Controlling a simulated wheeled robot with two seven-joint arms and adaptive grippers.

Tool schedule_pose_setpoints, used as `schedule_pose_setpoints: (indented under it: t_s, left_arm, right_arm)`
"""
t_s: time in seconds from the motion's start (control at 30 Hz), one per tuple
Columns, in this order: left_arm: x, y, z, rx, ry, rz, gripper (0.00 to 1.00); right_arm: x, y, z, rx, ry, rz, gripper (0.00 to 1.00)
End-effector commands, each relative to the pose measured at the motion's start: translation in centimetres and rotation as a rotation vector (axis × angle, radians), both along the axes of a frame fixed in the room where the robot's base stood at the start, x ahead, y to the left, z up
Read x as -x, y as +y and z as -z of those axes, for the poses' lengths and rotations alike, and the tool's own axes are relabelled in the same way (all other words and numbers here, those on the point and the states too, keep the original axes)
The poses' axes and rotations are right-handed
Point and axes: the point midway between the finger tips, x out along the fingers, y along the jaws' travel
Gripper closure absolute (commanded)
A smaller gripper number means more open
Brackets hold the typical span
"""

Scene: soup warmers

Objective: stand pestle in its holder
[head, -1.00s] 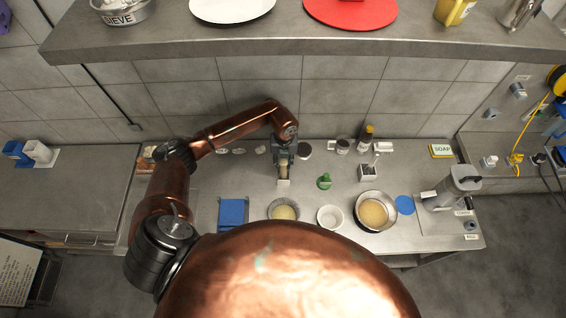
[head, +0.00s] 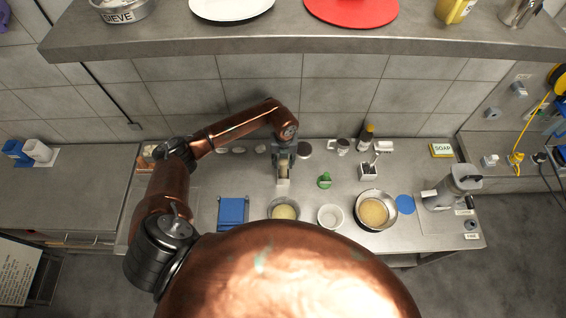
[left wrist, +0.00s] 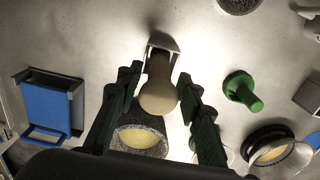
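The pestle (left wrist: 158,97), beige with a rounded knob end, shows in the left wrist view with its narrower part running to a small pale holder (left wrist: 176,47) with a dark inside. It appears to stand in the holder, though its lower end is hidden. My left gripper (left wrist: 158,84) has its two dark fingers on either side of the pestle, spread, with a gap visible at the left. In the head view my left gripper (head: 283,162) is low over the counter, above the pale holder (head: 283,183). My right gripper is not in view.
A grey stone bowl with yellow contents (left wrist: 140,133) is just in front of the pestle. A green knobbed object (head: 324,180) is to the right, a blue item (head: 232,211) to the left. A white bowl (head: 330,216) and a metal pan (head: 376,209) stand at the front.

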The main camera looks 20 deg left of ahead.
Motion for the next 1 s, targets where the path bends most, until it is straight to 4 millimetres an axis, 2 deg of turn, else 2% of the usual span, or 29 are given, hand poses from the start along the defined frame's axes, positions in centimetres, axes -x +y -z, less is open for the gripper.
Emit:
schedule_pose_setpoints:
  t_s: [0.17,0.4,0.53,0.67,1.0]
  left_arm:
    - [0.0,0.0,0.0,0.0,0.0,0.0,0.53]
    - [0.0,0.0,0.0,0.0,0.0,0.0,0.53]
    - [-0.1,0.1,-0.8,-0.001,-0.002,0.0,0.53]
    - [-0.2,0.0,-2.8,-0.001,-0.004,0.001,0.53]
    - [-0.1,-0.1,-9.6,0.0,-0.003,0.001,0.53]
  right_arm:
    - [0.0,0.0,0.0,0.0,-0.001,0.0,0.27]
    - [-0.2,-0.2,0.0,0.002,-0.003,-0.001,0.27]
    - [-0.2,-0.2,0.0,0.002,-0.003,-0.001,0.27]
    - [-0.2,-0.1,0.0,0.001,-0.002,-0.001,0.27]
    - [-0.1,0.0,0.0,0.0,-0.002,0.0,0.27]
